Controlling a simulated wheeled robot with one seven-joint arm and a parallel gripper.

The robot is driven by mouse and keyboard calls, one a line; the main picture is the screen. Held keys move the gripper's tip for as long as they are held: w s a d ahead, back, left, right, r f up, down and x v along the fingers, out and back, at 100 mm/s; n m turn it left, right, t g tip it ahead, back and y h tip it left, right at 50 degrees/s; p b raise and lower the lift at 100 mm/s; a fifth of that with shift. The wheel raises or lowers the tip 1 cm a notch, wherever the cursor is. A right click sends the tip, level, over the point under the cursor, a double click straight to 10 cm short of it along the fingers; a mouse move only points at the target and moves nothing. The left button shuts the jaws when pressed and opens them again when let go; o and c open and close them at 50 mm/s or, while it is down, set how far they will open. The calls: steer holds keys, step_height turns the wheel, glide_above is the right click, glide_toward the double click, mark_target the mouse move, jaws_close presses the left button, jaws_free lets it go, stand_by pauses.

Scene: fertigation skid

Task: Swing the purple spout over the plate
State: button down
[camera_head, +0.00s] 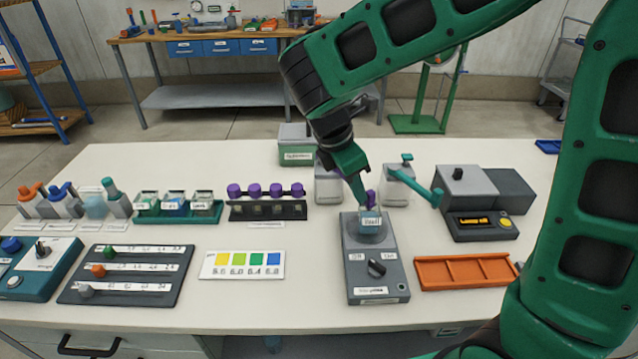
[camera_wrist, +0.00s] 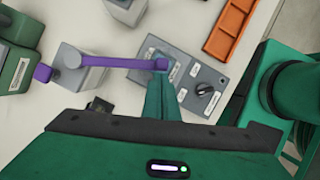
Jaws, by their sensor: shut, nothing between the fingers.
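The purple spout (camera_wrist: 115,62) reaches from a grey dispenser post (camera_wrist: 80,85) across to the grey stirrer unit (camera_wrist: 200,95) in the wrist view. Its outer end lies above the round plate, where a small labelled clear vessel stands. In the head view the spout's end (camera_head: 371,197) shows just above that vessel (camera_head: 371,222) and the plate (camera_head: 369,237). My gripper (camera_wrist: 161,82) is shut and empty, its fingertips right beside the spout's outer end. I cannot tell whether they touch it. In the head view, my gripper (camera_head: 360,190) partly hides the spout.
A second dispenser with a teal spout (camera_head: 422,184) stands to the right. A rack with purple caps (camera_head: 267,208) stands left. The bench front is clear around the colour card (camera_head: 243,265).

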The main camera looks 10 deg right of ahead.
steer(key=shift+d, duration=0.65)
